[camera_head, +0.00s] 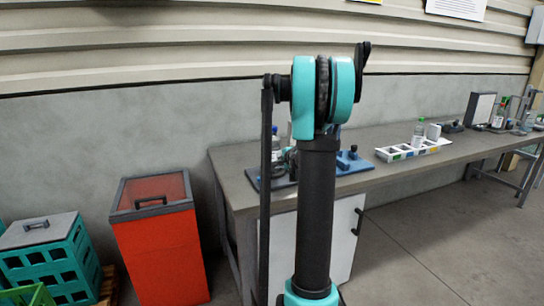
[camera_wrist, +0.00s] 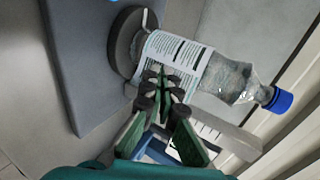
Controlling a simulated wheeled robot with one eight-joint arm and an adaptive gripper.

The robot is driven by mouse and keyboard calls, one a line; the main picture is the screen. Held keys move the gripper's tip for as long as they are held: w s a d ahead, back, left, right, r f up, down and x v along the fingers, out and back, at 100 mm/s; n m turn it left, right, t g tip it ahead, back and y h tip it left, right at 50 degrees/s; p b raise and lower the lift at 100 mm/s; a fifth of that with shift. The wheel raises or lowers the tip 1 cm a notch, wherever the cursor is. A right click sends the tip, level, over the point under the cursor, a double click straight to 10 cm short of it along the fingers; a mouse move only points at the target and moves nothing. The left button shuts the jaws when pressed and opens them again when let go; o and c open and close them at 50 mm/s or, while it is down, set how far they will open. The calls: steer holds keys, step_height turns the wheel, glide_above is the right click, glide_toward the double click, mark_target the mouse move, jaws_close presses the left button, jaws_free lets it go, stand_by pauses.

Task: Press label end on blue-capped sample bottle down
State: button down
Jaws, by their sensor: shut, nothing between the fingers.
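The blue-capped sample bottle (camera_wrist: 235,82) shows in the wrist view, its base in a dark round holder (camera_wrist: 124,42) and its blue cap (camera_wrist: 281,101) toward the right. A white printed label (camera_wrist: 180,53) wraps its body; I cannot tell whether an end stands off. My gripper (camera_wrist: 161,80) is shut and empty, its fingertips in front of the label, touching it or very near. The fingers hide part of the label. In the head view the bottle (camera_head: 275,142) stands on the bench, partly hidden by my arm, and the gripper cannot be made out.
The holder sits on a grey plate (camera_wrist: 75,65). On the bench (camera_head: 383,179), a blue fixture (camera_head: 352,161) stands right of my arm, then a white rack (camera_head: 414,150) and another bottle (camera_head: 420,127). A red bin (camera_head: 156,245) and teal crates (camera_head: 45,262) stand left.

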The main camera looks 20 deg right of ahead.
steer(key=shift+w, duration=0.65)
stand_by(1.1)
steer(key=shift+d, duration=0.6)
stand_by(1.5)
steer(key=shift+s, duration=2.95)
